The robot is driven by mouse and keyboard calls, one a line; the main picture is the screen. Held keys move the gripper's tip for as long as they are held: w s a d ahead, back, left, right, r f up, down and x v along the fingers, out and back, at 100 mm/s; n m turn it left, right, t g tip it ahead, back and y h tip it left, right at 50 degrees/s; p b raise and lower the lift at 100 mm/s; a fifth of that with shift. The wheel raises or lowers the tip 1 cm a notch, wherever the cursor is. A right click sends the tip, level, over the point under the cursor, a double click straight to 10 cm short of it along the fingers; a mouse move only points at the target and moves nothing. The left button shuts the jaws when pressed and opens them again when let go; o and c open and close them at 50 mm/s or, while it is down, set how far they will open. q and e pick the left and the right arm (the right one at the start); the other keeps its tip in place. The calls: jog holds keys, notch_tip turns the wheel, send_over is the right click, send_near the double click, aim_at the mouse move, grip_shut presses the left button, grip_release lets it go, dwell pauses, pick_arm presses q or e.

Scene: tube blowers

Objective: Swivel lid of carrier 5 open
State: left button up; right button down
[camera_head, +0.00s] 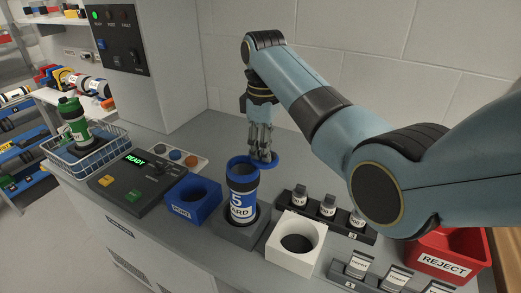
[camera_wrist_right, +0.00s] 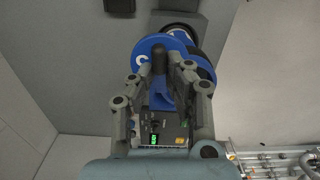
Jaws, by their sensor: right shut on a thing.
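Carrier 5 (camera_head: 242,205), a blue and dark tube with a white label, stands upright in a grey holder (camera_head: 233,237). Its blue lid (camera_head: 273,163) sits off to the right side of the carrier's blue rim (camera_head: 242,163), so the mouth looks at least partly uncovered. In the right wrist view the lid (camera_wrist_right: 145,47) is a blue disc with a dark upright knob (camera_wrist_right: 158,59). My right gripper (camera_head: 263,152) is at the lid from above, its fingers closed in around the knob; it also shows in the right wrist view (camera_wrist_right: 162,73). My left gripper is out of view.
A blue port block (camera_head: 184,212) stands left of the carrier and a white block with a round hole (camera_head: 289,262) to the right. Racks of small vials (camera_head: 326,207) and a red reject bin (camera_head: 447,262) lie right. A control console (camera_head: 135,183) and wire basket (camera_head: 73,167) are left.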

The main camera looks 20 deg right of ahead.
jog(key=n, duration=0.1)
jog(key=w+n, duration=0.1)
jog(key=n, duration=0.1)
jog(key=shift+w+d+n, duration=0.1)
jog(key=shift+d+n, duration=0.2)
jog(key=shift+d, duration=0.1)
jog(key=shift+w+d+n, duration=0.1)
jog(key=shift+w+n, duration=0.2)
jog(key=shift+n, duration=0.6)
jog(key=shift+w+d+n, duration=0.1)
jog(key=shift+w+n, duration=0.2)
jog(key=shift+n, duration=0.6)
jog(key=c, duration=1.3)
grip_release()
notch_tip(320, 180, up, 8)
jog(key=shift+f, duration=0.25)
